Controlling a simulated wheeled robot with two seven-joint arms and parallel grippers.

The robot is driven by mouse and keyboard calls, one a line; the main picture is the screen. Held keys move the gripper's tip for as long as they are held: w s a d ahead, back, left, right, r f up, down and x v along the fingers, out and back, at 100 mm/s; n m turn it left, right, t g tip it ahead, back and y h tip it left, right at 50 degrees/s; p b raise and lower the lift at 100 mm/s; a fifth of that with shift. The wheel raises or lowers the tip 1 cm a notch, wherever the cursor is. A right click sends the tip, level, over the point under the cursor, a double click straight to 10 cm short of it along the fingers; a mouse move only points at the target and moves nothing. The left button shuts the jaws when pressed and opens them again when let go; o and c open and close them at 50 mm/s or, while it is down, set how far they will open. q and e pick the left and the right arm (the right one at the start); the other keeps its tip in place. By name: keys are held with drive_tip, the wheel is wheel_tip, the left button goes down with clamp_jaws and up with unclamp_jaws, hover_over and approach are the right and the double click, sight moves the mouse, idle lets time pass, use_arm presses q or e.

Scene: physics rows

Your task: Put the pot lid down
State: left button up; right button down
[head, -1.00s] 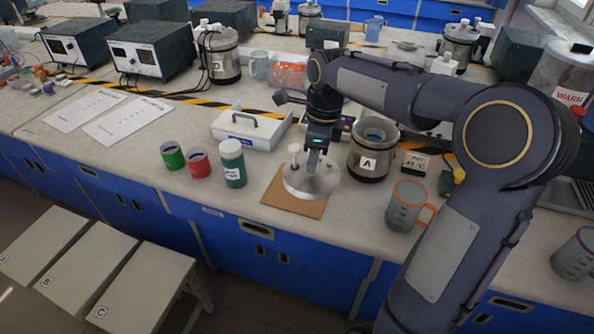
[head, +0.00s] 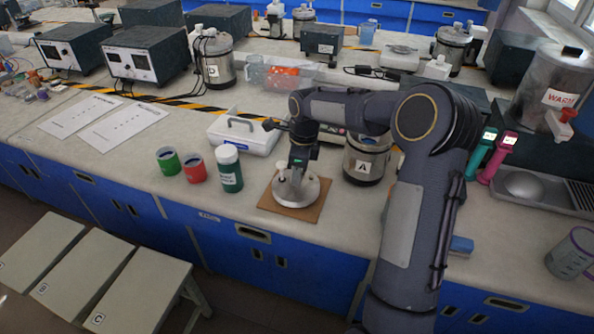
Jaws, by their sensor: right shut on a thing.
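The round metal pot lid (head: 306,192) is at the brown square board (head: 285,211) on the front bench. It lies flat and appears to rest on the board; a small gap cannot be ruled out. My right gripper (head: 292,170) reaches down from above and is shut on the lid's handle; the fingertips are small and partly hidden. The metal pot marked A (head: 362,167) stands right of the board, its top partly hidden by my right arm. My left gripper is not in view.
A green-labelled jar (head: 229,172), a red cup (head: 194,168) and a green cup (head: 168,161) stand left of the board. A white case with a handle (head: 240,133) is behind. The bench's front edge is close to the board. Stools stand on the floor at lower left.

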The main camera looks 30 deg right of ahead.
drive_tip(key=c, duration=1.1)
unclamp_jaws()
drive_tip(key=shift+f, duration=0.1)
